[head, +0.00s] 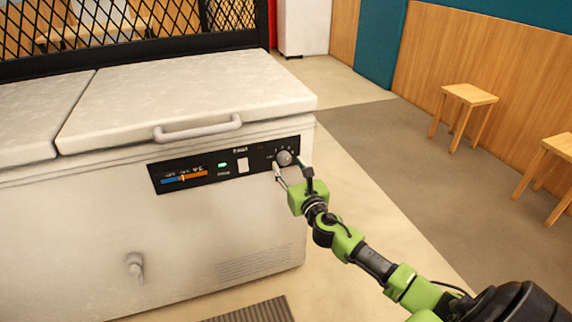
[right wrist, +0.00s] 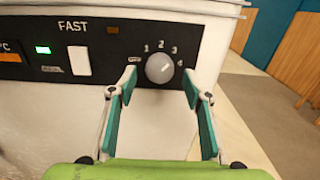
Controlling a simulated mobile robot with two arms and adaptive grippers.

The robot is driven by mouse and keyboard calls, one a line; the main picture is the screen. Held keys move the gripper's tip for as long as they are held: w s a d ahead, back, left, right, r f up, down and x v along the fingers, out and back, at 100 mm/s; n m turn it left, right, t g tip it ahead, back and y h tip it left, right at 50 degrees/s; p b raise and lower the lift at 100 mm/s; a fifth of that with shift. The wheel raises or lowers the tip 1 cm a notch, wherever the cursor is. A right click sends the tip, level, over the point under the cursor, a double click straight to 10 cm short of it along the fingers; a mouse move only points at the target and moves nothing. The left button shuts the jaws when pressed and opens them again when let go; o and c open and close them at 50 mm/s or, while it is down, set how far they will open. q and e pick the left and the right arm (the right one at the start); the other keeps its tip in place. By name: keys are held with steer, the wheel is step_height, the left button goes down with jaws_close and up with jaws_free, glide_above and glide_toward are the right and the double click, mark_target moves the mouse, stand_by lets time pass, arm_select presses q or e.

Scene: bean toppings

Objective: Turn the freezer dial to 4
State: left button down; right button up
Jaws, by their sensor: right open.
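The grey freezer dial (head: 284,158) sits at the right end of the black control panel on the white chest freezer (head: 215,225). In the right wrist view the dial (right wrist: 159,69) is ringed by small numbers, with 1 to 4 readable along its top and right. A short white mark shows on its face; the number it points to is hard to tell. My right gripper (head: 291,168) is open, with its fingertips at the left and right of the dial. In the wrist view my right gripper (right wrist: 160,84) shows a gap between the fingers and the dial. My left gripper is out of view.
The panel (head: 225,167) also has a green light, a white switch and a temperature strip. A lid handle (head: 198,129) juts out above it. A drain knob (head: 134,265) sits low on the front. Wooden stools (head: 468,95) stand clear at the right.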

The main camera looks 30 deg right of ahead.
mark_target(284, 159)
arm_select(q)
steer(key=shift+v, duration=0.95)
arm_select(e)
steer(key=shift+x, duration=1.45)
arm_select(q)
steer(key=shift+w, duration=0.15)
arm_select(e)
steer(key=c, duration=1.1)
steer(key=shift+a+m, duration=0.1)
steer(key=shift+m, duration=0.3)
steer(key=m, duration=0.2)
steer(key=shift+m, duration=2.6)
